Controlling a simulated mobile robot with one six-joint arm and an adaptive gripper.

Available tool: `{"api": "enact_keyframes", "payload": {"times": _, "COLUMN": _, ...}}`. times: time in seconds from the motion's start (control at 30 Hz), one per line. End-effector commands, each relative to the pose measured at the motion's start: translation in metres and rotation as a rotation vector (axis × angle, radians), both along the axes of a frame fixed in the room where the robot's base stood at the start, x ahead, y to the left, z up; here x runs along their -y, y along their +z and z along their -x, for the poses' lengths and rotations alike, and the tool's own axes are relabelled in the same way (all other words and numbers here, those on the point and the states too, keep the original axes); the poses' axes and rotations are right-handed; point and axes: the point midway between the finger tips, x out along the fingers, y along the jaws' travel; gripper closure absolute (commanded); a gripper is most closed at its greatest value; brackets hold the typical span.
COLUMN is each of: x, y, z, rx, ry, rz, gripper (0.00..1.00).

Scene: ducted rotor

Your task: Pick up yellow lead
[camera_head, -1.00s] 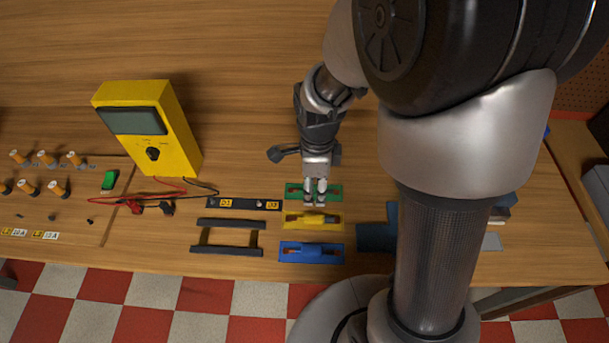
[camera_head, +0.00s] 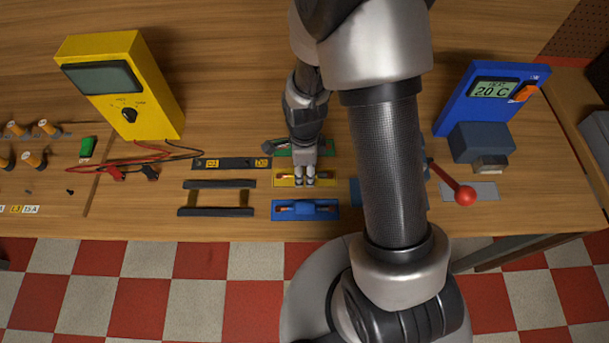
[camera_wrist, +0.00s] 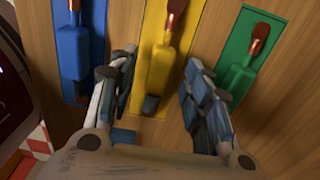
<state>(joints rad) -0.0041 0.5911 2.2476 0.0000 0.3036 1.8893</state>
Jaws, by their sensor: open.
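The yellow lead (camera_wrist: 165,62) lies on its yellow plate in the wrist view, its copper-coloured end pointing away from my gripper. In the head view the yellow plate (camera_head: 280,179) shows in the middle of a row, with the lead partly hidden by my gripper (camera_head: 305,183). In the wrist view my gripper (camera_wrist: 163,98) is open, its fingers on either side of the lead's near part. I cannot tell whether they touch it. The blue lead (camera_wrist: 73,50) is left of it and the green lead (camera_wrist: 240,70) right of it.
Close by are the blue plate (camera_head: 330,212), a dark rack (camera_head: 216,209) and a labelled strip (camera_head: 225,163). A yellow meter (camera_head: 135,85) with red and black wires stands at the left. A blue device (camera_head: 490,100) and red-knobbed lever (camera_head: 465,195) are at the right.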

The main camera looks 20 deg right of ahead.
Motion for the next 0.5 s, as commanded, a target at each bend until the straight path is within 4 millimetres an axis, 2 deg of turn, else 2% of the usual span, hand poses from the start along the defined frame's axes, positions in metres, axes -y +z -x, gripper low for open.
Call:
{"api": "enact_keyframes", "payload": {"times": 0.1, "x": 0.0, "y": -0.0075, "z": 0.0, "rx": 0.0, "ry": 0.0, "rz": 0.0, "gripper": 0.55}}
{"api": "enact_keyframes", "payload": {"times": 0.3, "x": -0.0001, "y": -0.0068, "z": -0.0003, "rx": 0.001, "ry": 0.0, "rz": 0.0, "gripper": 0.55}}
{"api": "enact_keyframes", "payload": {"times": 0.5, "x": -0.0001, "y": -0.0067, "z": -0.0002, "rx": 0.001, "ry": 0.0, "rz": 0.0, "gripper": 0.68}}
